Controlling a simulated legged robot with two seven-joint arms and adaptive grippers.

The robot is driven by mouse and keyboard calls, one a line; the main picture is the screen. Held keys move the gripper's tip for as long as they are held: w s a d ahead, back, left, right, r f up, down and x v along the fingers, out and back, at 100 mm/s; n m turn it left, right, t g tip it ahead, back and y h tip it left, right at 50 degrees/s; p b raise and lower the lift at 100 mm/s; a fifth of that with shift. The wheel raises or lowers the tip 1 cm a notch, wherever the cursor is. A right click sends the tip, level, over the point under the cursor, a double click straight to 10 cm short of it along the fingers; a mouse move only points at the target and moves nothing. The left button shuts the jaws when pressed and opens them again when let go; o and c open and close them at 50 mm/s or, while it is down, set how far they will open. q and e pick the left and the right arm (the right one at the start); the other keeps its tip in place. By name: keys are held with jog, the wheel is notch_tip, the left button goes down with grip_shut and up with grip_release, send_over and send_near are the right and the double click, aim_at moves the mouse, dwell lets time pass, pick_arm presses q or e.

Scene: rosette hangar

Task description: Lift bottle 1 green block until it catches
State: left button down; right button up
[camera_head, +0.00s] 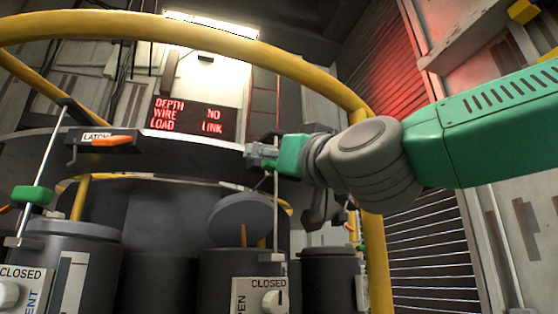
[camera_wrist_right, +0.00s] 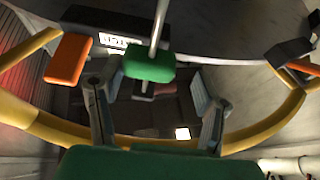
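In the right wrist view a green block (camera_wrist_right: 150,66) sits on a thin upright metal rod. My right gripper (camera_wrist_right: 148,88) is open, with one finger on each side of the block's position; I see no clear contact. In the head view my right gripper (camera_head: 262,156) is at a thin rod (camera_head: 275,205) above the middle bottle (camera_head: 222,275); the block there cannot be told apart from the green hand. Another green block (camera_head: 33,194) is low on a slanted rod above the left bottle (camera_head: 75,232). Bottle numbers are not readable. My left gripper is not in view.
A yellow rail (camera_head: 235,48) curves around the station. An orange latch handle (camera_head: 105,141) is on the dark ring; an orange handle (camera_wrist_right: 68,58) lies close to my gripper. The red-lettered display (camera_head: 190,118) reads DEPTH, WIRE NO, LOAD LINK. A round dark lid (camera_head: 240,218) stands tilted.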

jog(key=shift+w+f, duration=0.1)
jog(key=shift+w, duration=0.1)
jog(key=shift+w+d, duration=0.1)
jog(key=b+v, duration=0.1)
jog(key=v, duration=0.8)
jog(key=shift+d, duration=0.2)
dwell(0.3)
jog(key=shift+a, duration=0.15)
dwell(0.5)
